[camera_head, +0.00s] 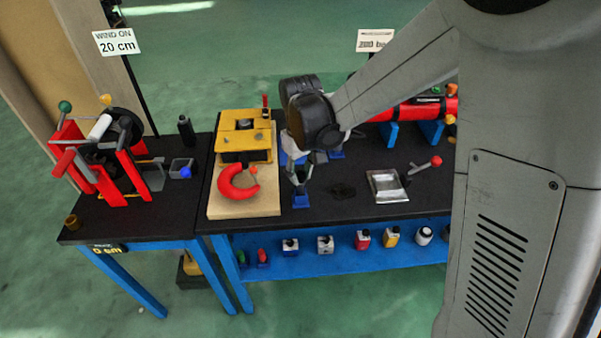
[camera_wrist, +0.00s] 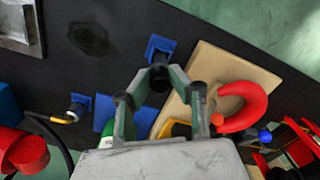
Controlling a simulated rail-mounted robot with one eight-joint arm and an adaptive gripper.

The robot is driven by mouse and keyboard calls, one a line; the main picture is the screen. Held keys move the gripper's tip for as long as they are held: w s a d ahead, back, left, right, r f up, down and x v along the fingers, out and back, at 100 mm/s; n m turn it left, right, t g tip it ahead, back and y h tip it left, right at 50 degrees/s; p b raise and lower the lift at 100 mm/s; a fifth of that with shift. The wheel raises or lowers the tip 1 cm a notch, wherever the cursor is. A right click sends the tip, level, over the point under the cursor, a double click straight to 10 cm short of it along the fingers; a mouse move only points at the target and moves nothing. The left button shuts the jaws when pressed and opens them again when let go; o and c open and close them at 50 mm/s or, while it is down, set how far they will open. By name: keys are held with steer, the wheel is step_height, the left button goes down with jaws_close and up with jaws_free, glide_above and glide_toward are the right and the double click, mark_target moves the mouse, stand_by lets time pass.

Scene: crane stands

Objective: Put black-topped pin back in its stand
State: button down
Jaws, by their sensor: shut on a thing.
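My gripper (camera_head: 300,178) points down over the black table. In the wrist view its fingers (camera_wrist: 160,80) are closed on the black-topped pin (camera_wrist: 158,77), of which mainly the dark top shows between the fingertips. A small blue stand (camera_wrist: 160,44) lies just beyond the fingertips. It also shows in the head view (camera_head: 301,201), directly below my gripper. The pin is hidden or too small to make out in the head view. I cannot tell whether its lower end is in the stand or above it.
A wooden board (camera_head: 230,209) with a red horseshoe-shaped piece (camera_head: 226,186) and a yellow-topped box (camera_head: 240,139) stands close left. A metal tray (camera_head: 388,186) and a dark patch (camera_head: 343,191) lie right. Blue supports with a red cylinder (camera_head: 400,110) stand behind.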

steer(key=shift+f+b, duration=0.85)
steer(key=shift+f, duration=0.25)
steer(key=c, duration=1.5)
jaws_free()
steer(key=shift+r, duration=0.1)
steer(key=shift+o, duration=0.2)
steer(key=shift+r, duration=0.15)
steer(key=shift+r+p, duration=1.5)
steer(key=shift+r, duration=0.85)
